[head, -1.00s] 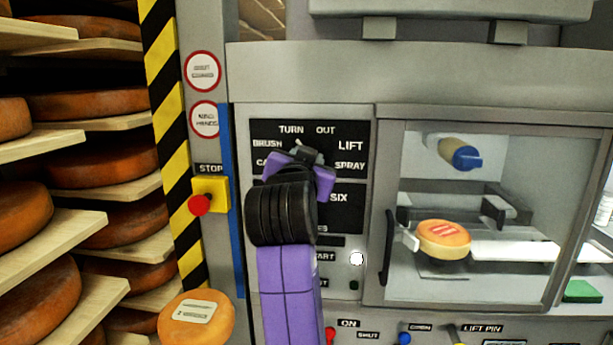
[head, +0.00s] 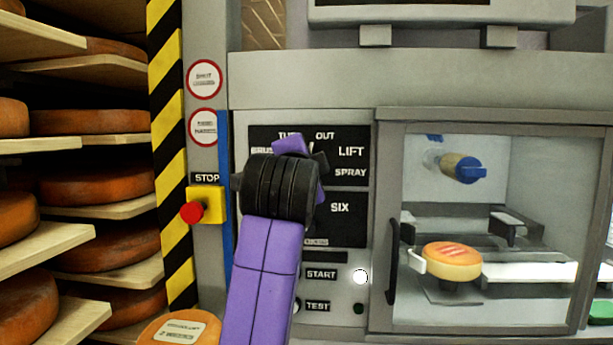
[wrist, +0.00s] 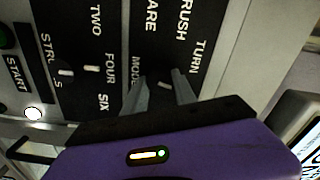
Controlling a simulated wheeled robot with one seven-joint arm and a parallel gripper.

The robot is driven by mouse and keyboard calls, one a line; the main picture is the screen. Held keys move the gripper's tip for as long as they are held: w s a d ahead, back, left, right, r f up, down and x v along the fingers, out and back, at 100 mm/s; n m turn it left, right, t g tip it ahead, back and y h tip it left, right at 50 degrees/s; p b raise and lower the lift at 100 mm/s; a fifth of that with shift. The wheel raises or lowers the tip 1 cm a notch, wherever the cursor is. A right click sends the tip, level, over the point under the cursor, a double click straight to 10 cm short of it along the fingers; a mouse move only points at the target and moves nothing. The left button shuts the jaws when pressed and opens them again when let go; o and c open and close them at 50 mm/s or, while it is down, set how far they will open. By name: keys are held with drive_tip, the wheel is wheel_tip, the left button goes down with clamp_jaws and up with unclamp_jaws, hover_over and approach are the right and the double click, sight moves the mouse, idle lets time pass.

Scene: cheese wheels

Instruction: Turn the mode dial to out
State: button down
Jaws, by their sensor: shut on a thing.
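The mode dial (wrist: 163,85) is a dark knob with a white mark, on the black label plate. In the wrist view it sits between the two grey fingers of my gripper (wrist: 161,92), which are shut on it. In the head view my gripper's purple body (head: 291,146) and black wrist hide the dial. The labels TURN, OUT (head: 325,136), LIFT (head: 351,152) and SPRAY (head: 351,172) surround it; BRUSH and TURN are partly covered. I cannot tell which label the dial points to.
Below are a second dial (wrist: 65,72), a lit START button (head: 360,277) and a TEST button (head: 358,308). A red stop button (head: 192,212) is on the left. A glass door (head: 480,220) with a cheese wheel (head: 452,261) behind it is on the right. Cheese shelves stand far left.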

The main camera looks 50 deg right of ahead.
drive_tip(key=shift+f+m+b, duration=0.15)
drive_tip(key=shift+m+b, duration=0.35)
drive_tip(key=shift+m, duration=0.3)
drive_tip(key=c, duration=1)
unclamp_jaws()
drive_tip(key=shift+a, duration=0.1)
drive_tip(key=b+v, duration=0.1)
drive_tip(key=v, duration=0.6)
drive_tip(key=shift+s+a, duration=0.25)
